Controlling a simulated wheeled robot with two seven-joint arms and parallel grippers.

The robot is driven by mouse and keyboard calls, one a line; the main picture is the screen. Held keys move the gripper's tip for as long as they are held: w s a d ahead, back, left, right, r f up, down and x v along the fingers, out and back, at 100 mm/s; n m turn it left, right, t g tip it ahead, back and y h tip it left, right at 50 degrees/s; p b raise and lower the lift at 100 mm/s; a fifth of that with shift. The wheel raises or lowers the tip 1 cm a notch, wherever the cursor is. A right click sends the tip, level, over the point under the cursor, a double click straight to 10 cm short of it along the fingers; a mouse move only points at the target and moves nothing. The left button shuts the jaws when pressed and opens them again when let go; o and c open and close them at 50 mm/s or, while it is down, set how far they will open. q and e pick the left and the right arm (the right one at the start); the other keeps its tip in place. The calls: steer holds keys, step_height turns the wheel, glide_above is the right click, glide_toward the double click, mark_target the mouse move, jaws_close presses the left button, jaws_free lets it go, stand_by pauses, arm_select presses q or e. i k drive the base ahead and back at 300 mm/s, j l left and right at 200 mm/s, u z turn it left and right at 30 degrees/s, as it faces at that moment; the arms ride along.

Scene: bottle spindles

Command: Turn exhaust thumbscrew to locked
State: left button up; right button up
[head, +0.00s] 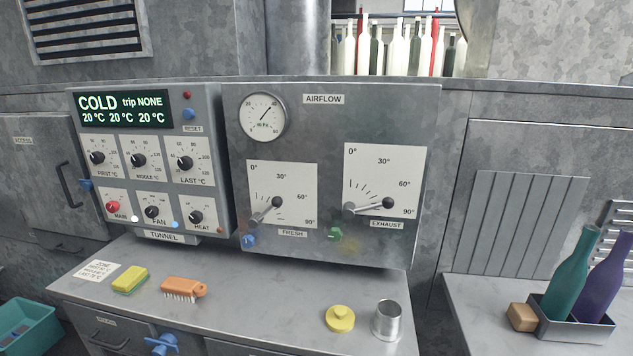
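The green exhaust thumbscrew (335,234) sits on the airflow panel (330,120), at the lower left of the exhaust dial plate (384,170). Its wing angle and whether it is locked are too small to tell. The exhaust lever (370,206) points right, close to the 90° mark, with a dark knob at its end. A blue thumbscrew (249,240) sits below the fresh dial plate (282,185). The fresh lever (268,210) slants up to the right. Neither of my grippers is in view.
The tunnel control box (225,150) stands left of the panel. The bench below holds a sponge (130,279), an orange brush (184,288), a yellow knobbed disc (340,318) and a metal cup (387,319). Bottles (570,275) stand in a tray at right. Mid-bench is clear.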

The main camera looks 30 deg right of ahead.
mark_target(335, 235)
steer(key=z, duration=0.45)
steer(key=l+z, duration=0.15)
steer(key=z, duration=0.3)
steer(key=l+z, duration=0.1)
steer(key=z, duration=0.75)
steer(key=i+l+z, duration=0.15)
steer(key=l, duration=0.15)
